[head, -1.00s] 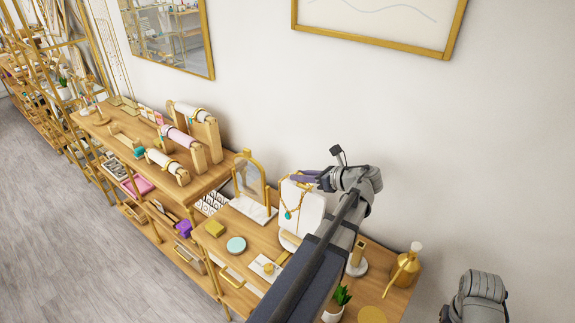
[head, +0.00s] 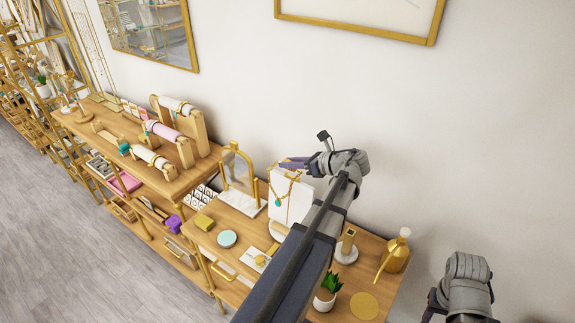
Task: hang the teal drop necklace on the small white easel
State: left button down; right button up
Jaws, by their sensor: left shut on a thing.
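The teal drop necklace (head: 278,203), a gold chain with a teal pendant, hangs in front of the small white easel (head: 301,200), a pale upright panel on the wooden table. My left gripper (head: 292,164) is at the easel's top edge, shut on the necklace's chain. Whether the chain also rests on the easel cannot be told. My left arm covers the easel's lower right side. My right gripper (head: 431,305) shows only partly at the lower right, away from the table; its fingertips are too hidden to judge.
A gold-framed mirror (head: 238,170) stands just left of the easel.

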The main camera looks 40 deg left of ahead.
pick_arm(q)
jog(key=w+f+b, duration=0.4)
jog(key=f+b, duration=0.1)
jog(key=shift+f+b, duration=0.25)
jog(key=shift+b, duration=0.05)
dwell(0.7)
jog(key=shift+a, duration=0.1)
jog(key=c, duration=0.7)
grip_release()
jog(key=shift+f, duration=0.1)
jog(key=shift+o, duration=0.2)
jog(key=shift+s, duration=0.1)
jog(key=shift+o, duration=0.3)
